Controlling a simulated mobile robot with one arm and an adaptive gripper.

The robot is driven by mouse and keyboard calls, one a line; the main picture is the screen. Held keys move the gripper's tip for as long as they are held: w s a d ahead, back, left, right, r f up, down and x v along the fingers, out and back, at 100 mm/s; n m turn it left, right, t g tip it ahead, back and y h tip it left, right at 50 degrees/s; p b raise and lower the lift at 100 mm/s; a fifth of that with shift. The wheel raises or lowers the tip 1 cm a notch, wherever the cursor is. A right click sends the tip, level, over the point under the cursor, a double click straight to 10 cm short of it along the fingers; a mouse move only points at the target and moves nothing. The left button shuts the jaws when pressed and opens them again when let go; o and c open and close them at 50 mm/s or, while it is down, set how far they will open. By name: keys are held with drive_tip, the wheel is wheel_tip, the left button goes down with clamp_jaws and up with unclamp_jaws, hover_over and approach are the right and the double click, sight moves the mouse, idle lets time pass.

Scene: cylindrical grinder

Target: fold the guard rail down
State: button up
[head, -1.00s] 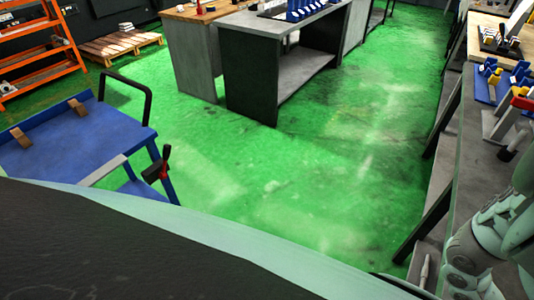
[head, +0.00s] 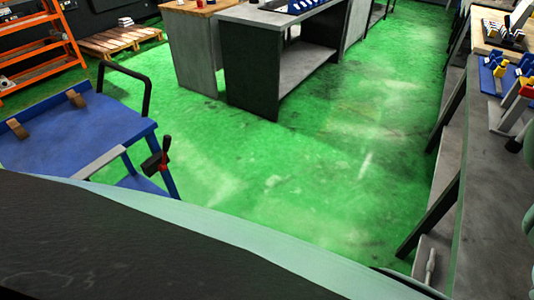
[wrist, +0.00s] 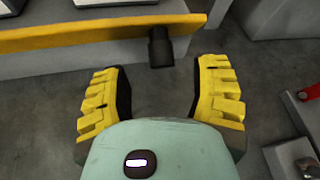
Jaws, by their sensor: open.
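In the wrist view a long yellow bar (wrist: 100,34), which looks like the guard rail, runs across the top. A short black cylinder (wrist: 160,46) sticks out near its right end. My gripper (wrist: 160,82) is open, its two yellow ridged fingers apart with nothing between them. The black cylinder lies just beyond the fingertips, roughly in line with the gap. I cannot tell the distance in depth. I cannot make out the rail or my gripper in the head view.
A blue cart (head: 75,130) with a black handle stands at the left. A grey bench (head: 285,60) stands at the back centre. A workbench (head: 495,190) with tools runs along the right. The green floor (head: 300,170) between them is clear. A red-handled part (wrist: 308,92) shows at the wrist view's right.

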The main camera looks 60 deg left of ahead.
drive_tip(key=shift+d+f+p, duration=0.25)
drive_tip(key=shift+d+p, duration=0.15)
drive_tip(key=shift+d, duration=0.15)
drive_tip(key=shift+b+x, duration=0.3)
drive_tip(key=shift+x, duration=1.45)
drive_tip(key=shift+w+d+f, duration=0.1)
drive_tip(key=shift+d, duration=0.25)
drive_tip(key=shift+o, duration=0.3)
drive_tip(key=shift+a, duration=0.1)
clamp_jaws()
